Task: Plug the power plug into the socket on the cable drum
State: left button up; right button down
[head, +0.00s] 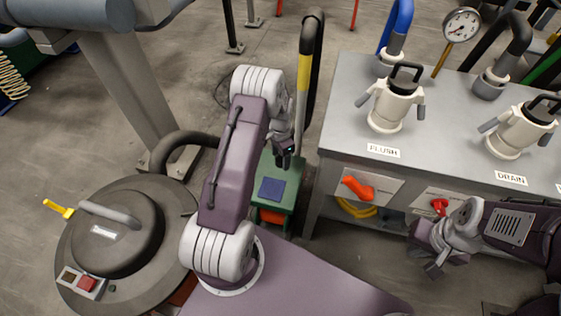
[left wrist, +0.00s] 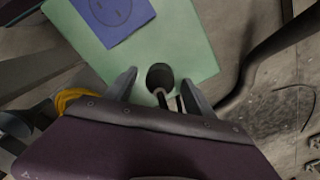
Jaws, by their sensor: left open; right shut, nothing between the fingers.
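The cable drum (head: 285,207) has a green top and stands on the floor left of the metal bench. Its blue socket plate (head: 271,189) lies on that top and shows round socket markings in the left wrist view (left wrist: 112,14). My left gripper (head: 286,158) is open above the rear of the green top. In the left wrist view a dark round-headed piece, apparently the power plug (left wrist: 160,76), is between the open fingers (left wrist: 160,88); I cannot tell whether they touch it. My right gripper (head: 433,262) is shut and empty, low in front of the bench.
The metal bench (head: 345,105) carries FLUSH and DRAIN valve fittings, with orange and red handles on its front. A round lidded vessel (head: 118,235) stands at left.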

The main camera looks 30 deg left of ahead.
pick_arm(q)
jog(key=shift+c, duration=0.3)
jog(key=c, duration=1.3)
notch_tip(320, 180, up, 9)
jog(key=p, duration=0.4)
jog(key=shift+r+p, duration=0.3)
jog(key=shift+r, duration=0.25)
jog(key=shift+w, duration=0.1)
